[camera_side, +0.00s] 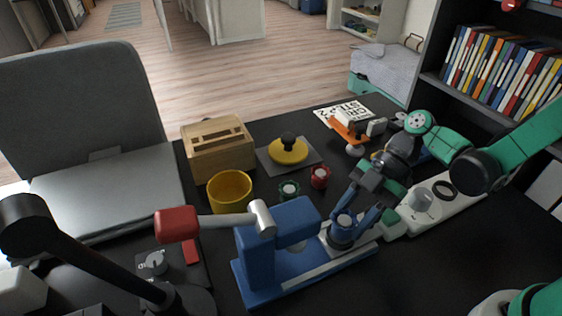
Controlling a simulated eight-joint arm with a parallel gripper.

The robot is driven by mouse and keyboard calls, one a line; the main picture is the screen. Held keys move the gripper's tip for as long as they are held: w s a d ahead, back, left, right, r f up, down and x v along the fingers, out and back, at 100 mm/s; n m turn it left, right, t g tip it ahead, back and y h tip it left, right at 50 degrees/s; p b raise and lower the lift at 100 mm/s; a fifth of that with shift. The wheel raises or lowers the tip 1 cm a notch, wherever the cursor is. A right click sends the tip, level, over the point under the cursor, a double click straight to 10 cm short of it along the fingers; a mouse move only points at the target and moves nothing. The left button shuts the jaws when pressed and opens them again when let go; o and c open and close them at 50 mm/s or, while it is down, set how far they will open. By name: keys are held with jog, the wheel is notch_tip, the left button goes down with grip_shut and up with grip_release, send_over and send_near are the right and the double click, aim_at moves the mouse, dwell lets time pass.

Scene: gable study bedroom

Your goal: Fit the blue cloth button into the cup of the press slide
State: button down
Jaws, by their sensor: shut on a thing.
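The blue cloth button (343,224), a small round dark blue piece with a pale top, is between the blue fingers of my gripper (346,217). My gripper is shut on it. The button is over the outer end of the press slide (332,262), a pale rail running out of the blue press (262,255). The cup of the slide is hidden under the button and fingers. I cannot tell whether the button is seated in it or just above it.
A red button (320,177) and a dark green button (288,190) stand behind the press. A yellow cup (230,190), a wooden box (217,149) and a yellow knobbed disc (288,151) are farther back. The press's red-ended lever (178,224) reaches left.

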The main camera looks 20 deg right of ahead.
jog(key=shift+f, duration=0.1)
jog(key=shift+f, duration=0.55)
jog(key=shift+c, duration=2)
grip_release()
jog(key=shift+r, duration=0.55)
jog(key=d+r+m+t+h, duration=0.8)
jog(key=d+r+m+t, duration=0.1)
jog(key=m, duration=1.1)
jog(key=shift+w+d+r+h, duration=0.2)
jog(key=shift+d+r+h, duration=0.2)
jog(key=shift+d+r, duration=0.35)
